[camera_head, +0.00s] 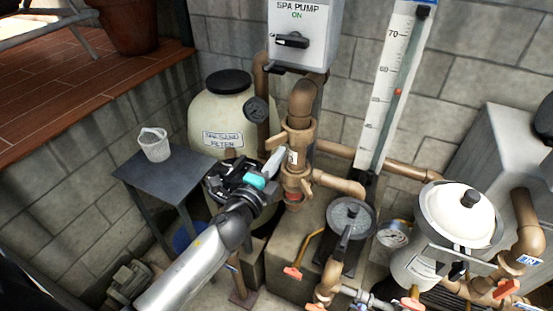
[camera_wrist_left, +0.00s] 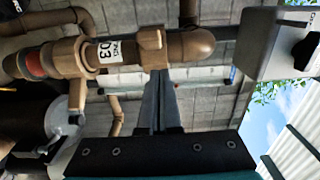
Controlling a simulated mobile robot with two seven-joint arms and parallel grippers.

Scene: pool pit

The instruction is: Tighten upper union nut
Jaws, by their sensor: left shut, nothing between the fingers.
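The brown union fitting stands upright in the middle of the head view. Its upper union nut (camera_head: 299,124) is a collar below the elbow, and its lower nut (camera_head: 296,183) sits further down. In the left wrist view the fitting lies sideways, with the upper nut (camera_wrist_left: 152,48) beside the elbow and the lower nut (camera_wrist_left: 67,57) at left. A white label is between them. My left gripper (camera_head: 276,160) is shut and empty, its tips by the fitting's left side. In the wrist view its fingers (camera_wrist_left: 165,84) are together, pointing at the upper nut; contact is unclear. My right gripper is not in view.
The spa sand filter (camera_head: 222,112) stands behind left, with a gauge (camera_head: 256,110) close to the fitting. The grey pump box (camera_head: 302,25) hangs above. A small table (camera_head: 165,180) holds a white bucket (camera_head: 154,144). A white-lidded canister (camera_head: 458,213) and valves crowd the right.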

